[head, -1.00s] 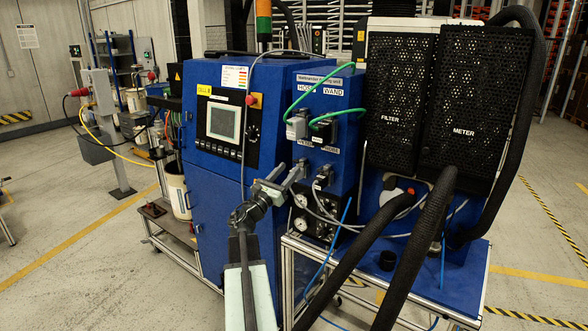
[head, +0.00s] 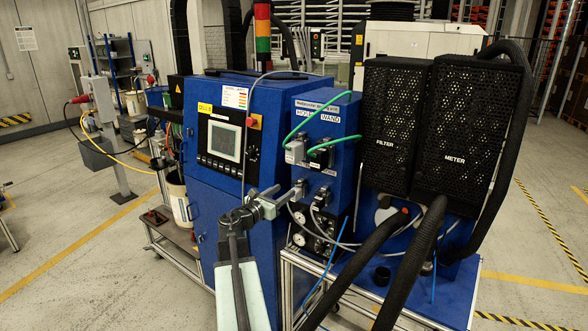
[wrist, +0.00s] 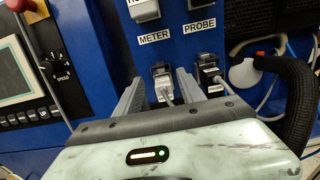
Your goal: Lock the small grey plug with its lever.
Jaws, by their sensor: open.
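The left small plug (wrist: 166,88), with a grey cable, is between the fingers of my gripper (wrist: 160,75) in the wrist view. A dark frame or lever (wrist: 160,69) shows at its top; whether it is closed over the plug I cannot tell. The right small plug (wrist: 208,66) is outside my right finger; it also shows in the head view (head: 320,196). My gripper (head: 287,194) is open, its fingers reaching toward the panel; contact is unclear.
Gauges (head: 299,239) and loose grey cables are below. A black corrugated hose (head: 410,262) and the perforated FILTER box (head: 393,128) stand to the right. The display cabinet (head: 224,142) is to the left.

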